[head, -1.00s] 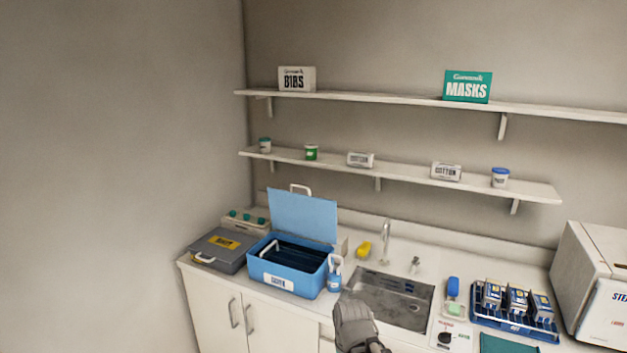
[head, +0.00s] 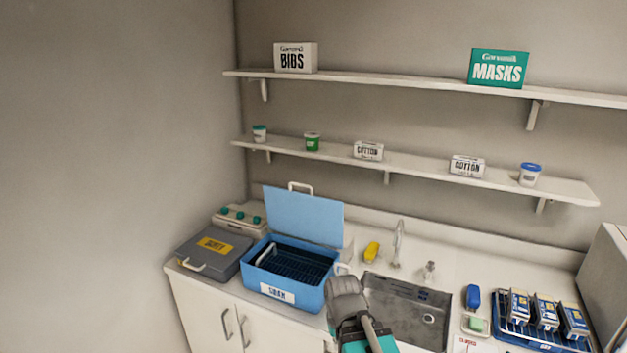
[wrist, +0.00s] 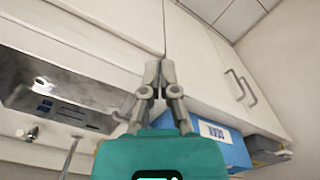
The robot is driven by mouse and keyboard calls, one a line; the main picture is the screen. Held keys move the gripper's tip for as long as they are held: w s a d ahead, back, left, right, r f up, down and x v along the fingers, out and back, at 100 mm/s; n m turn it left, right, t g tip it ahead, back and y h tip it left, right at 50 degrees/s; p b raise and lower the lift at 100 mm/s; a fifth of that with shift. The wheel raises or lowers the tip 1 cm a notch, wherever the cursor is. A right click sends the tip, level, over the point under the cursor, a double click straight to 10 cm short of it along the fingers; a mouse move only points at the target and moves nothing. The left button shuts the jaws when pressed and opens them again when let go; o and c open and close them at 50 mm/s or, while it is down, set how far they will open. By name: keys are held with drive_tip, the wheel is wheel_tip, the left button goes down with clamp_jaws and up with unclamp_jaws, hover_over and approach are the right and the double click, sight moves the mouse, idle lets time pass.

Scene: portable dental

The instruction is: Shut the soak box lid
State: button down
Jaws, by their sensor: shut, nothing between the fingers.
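The blue soak box (head: 285,292) stands on the counter left of the sink, with a white label on its front. Its lighter blue lid (head: 303,216) is open, standing upright at the back with a white handle on its top edge. A dark rack shows inside the box.
A grey case (head: 208,255) sits close on the left of the box. The sink (head: 408,310) with its tap (head: 398,242) and a yellow item (head: 372,251) lie to the right. A shelf (head: 420,176) runs above the lid. A blue rack (head: 540,338) stands far right.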

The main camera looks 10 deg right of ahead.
drive_tip(key=shift+w+a, duration=0.1)
drive_tip(key=shift+a, duration=0.15)
